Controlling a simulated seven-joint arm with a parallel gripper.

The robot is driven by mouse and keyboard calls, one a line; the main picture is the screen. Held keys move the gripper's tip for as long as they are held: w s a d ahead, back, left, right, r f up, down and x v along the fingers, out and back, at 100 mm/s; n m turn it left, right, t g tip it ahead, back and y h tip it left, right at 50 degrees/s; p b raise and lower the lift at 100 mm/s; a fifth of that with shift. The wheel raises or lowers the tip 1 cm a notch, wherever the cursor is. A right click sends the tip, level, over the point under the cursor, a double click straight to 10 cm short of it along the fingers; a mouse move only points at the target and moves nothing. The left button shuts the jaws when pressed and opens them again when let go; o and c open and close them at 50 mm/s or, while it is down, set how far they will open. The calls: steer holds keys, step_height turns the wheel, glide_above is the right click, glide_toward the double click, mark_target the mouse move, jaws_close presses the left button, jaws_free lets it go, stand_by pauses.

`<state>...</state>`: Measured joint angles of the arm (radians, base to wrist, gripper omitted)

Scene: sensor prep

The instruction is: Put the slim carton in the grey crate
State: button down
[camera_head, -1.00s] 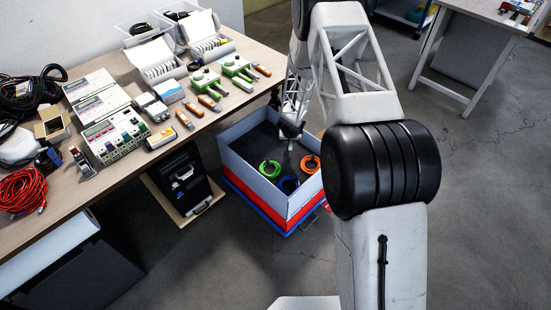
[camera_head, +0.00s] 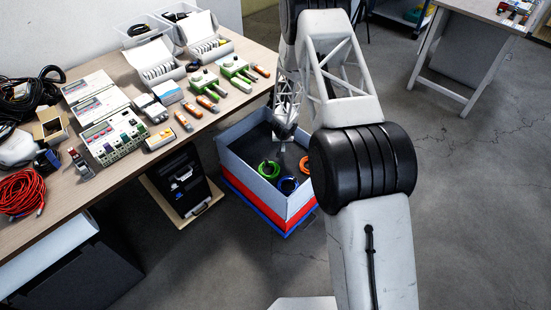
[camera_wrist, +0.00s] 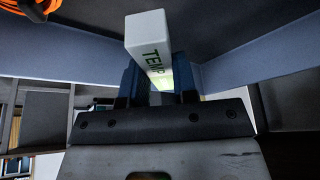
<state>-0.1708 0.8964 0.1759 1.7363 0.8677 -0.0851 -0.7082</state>
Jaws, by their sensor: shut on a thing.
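The slim carton (camera_wrist: 150,38) is white with dark "TEMP" lettering and shows in the wrist view, held between the two fingers of my gripper (camera_wrist: 158,84). In the wrist view the crate's blue-grey walls (camera_wrist: 75,45) and dark floor show close around the carton. I cannot tell whether the carton touches the floor.
The wooden table (camera_head: 130,165) at left holds meters and boxes. My arm hides the crate's right side.

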mark_target(283, 149)
steer(key=shift+f, duration=3.1)
steer(key=shift+f, duration=0.1)
steer(key=shift+f, duration=1.8)
steer(key=shift+f, duration=0.1)
steer(key=c, duration=0.9)
jaws_free()
steer(key=shift+s+r, duration=0.2)
steer(key=shift+r, duration=0.5)
steer(key=v, duration=1)
steer(key=shift+s+r, duration=0.15)
steer(key=shift+r, duration=0.25)
